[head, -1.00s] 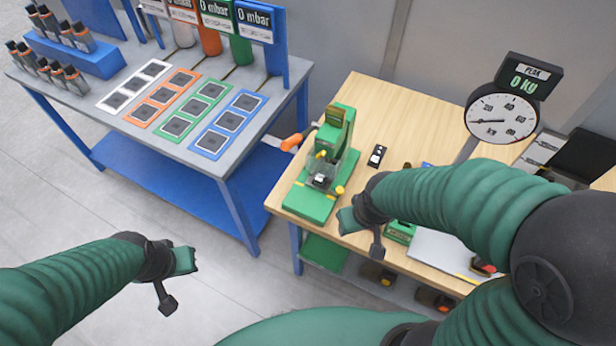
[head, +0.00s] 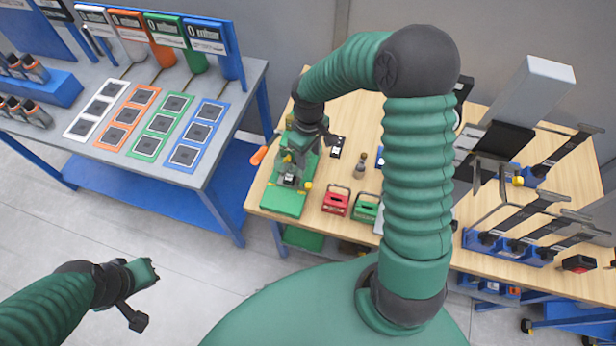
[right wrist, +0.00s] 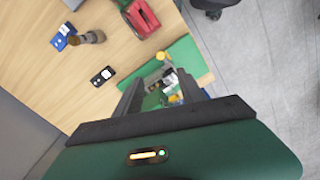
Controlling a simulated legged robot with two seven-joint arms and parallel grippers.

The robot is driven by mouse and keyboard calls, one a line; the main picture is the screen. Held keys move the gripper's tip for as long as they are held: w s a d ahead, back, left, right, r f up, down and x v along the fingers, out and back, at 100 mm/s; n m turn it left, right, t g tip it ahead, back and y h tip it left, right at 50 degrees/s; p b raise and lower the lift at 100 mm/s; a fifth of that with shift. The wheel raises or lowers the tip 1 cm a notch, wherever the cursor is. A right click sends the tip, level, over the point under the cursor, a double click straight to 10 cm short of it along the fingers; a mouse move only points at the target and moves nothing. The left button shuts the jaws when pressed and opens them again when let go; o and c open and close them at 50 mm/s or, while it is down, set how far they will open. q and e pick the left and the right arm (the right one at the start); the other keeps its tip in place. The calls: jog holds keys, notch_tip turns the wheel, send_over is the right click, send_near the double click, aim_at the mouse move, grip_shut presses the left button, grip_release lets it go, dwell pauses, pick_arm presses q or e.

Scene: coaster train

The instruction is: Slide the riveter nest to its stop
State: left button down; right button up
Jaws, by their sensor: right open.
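The green riveter (head: 283,200) stands on the left end of the wooden table. Its nest (head: 290,180), a small dark and clear block with yellow knobs close by, sits low at the front of the riveter's base. The nest also shows in the right wrist view (right wrist: 170,80), between and beyond the fingers. My right gripper (head: 304,142) is over the upper part of the riveter and hides some of it. In the right wrist view my right gripper (right wrist: 164,92) is open, with nothing held. My left gripper (head: 152,271) hangs over the floor, away from the tables; its jaws are unclear.
An orange handle (head: 258,155) sticks out left of the riveter. A red crate (head: 336,201), a green crate (head: 366,208), a small bottle-like piece (head: 361,165) and a black-and-white device (head: 337,147) stand to its right. A grey bench (head: 215,165) with colored mats is left.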

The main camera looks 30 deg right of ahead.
aim_at(308, 185)
notch_tip(308, 185, down, 15)
jog(key=p, duration=0.3)
jog(key=shift+a+f, duration=0.1)
jog(key=shift+a, duration=0.05)
jog(key=shift+f, duration=0.55)
jog(key=shift+r, duration=0.1)
grip_shut()
dwell(0.5)
